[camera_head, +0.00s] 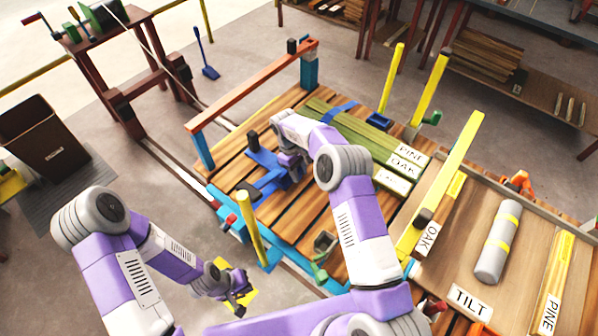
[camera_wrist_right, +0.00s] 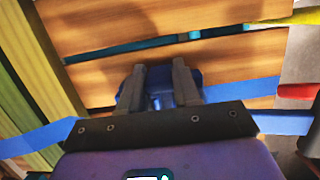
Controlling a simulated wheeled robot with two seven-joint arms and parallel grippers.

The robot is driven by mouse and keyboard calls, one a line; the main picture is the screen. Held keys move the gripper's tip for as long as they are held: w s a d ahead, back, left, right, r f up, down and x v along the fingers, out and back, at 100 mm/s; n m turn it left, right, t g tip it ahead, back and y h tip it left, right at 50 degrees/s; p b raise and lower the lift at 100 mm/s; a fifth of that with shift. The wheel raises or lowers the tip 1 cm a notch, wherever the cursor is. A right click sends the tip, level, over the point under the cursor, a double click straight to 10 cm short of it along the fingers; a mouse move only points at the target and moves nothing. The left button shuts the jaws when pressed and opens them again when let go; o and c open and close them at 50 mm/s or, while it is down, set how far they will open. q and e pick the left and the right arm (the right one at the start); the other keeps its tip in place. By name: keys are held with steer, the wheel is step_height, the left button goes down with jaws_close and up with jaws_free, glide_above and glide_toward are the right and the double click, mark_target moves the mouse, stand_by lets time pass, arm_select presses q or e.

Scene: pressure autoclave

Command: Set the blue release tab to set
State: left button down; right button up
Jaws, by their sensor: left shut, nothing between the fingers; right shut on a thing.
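The blue release tab (camera_wrist_right: 161,98) shows between my right gripper's fingers in the right wrist view, partly hidden by them. My right gripper (camera_wrist_right: 158,84) is shut on it. In the head view my right gripper (camera_head: 284,166) reaches down from the right onto the blue fitting (camera_head: 262,160) on the slatted wooden deck, covering much of it. Whether the tab stands at set cannot be told. A blue strap (camera_wrist_right: 242,92) runs across the wrist view behind the gripper. My left gripper (camera_head: 241,296) is shut and empty, off the deck at the lower left.
Green boards (camera_head: 366,137) with OAK and PINE labels lie on the deck beside the gripper. An orange rail (camera_head: 254,82) borders its far left side. Yellow posts (camera_head: 391,78) stand around it. A grey cylinder (camera_head: 498,242) lies on the right table. A brown box (camera_head: 42,134) stands at left.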

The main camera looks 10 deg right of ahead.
stand_by(0.4)
steer(key=o, duration=1.1)
steer(key=shift+c, duration=0.2)
steer(key=p+v, duration=0.1)
steer(key=v, duration=0.6)
steer(key=shift+r, duration=0.25)
steer(key=shift+w, duration=0.1)
